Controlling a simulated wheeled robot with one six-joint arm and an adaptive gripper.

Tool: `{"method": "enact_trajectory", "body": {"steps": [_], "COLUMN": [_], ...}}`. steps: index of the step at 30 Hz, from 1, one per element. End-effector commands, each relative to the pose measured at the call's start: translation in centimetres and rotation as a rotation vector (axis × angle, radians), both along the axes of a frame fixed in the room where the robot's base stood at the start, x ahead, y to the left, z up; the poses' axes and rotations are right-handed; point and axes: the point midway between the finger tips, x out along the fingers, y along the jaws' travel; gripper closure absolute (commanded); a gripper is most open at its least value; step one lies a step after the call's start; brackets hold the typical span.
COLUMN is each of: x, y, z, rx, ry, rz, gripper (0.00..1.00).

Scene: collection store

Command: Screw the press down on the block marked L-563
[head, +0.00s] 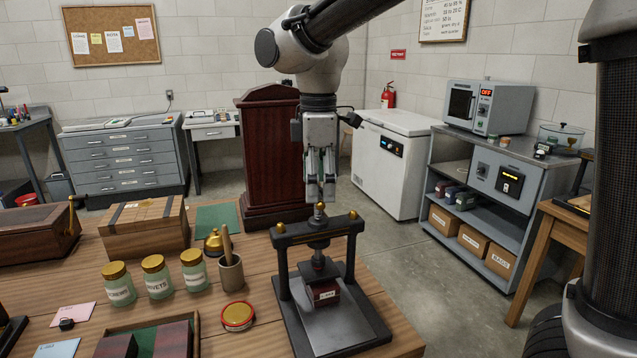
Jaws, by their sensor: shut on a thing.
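The black press (317,236) stands at the front right of the wooden table, with two posts, a crossbar with brass knobs and a central screw. Its pressure plate (318,268) is low over a dark red block (323,294) on the press base (345,325). I cannot tell whether the plate touches the block. The block has a pale label, too small to read surely. My gripper (321,198) points straight down over the press, shut on the top of the press screw, where a brass knob shows at the fingertips.
A wooden box (145,231) stands behind. A dark red cabinet (270,155) rises beyond the table.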

Motion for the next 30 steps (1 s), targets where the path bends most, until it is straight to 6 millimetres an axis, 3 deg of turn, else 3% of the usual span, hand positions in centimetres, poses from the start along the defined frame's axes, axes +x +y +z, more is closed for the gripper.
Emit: {"method": "enact_trajectory", "body": {"steps": [30], "x": [-0.24], "y": [-0.12], "z": [-0.55], "rx": [-0.011], "ry": [0.011], "rz": [-0.963], "gripper": [0.44]}}
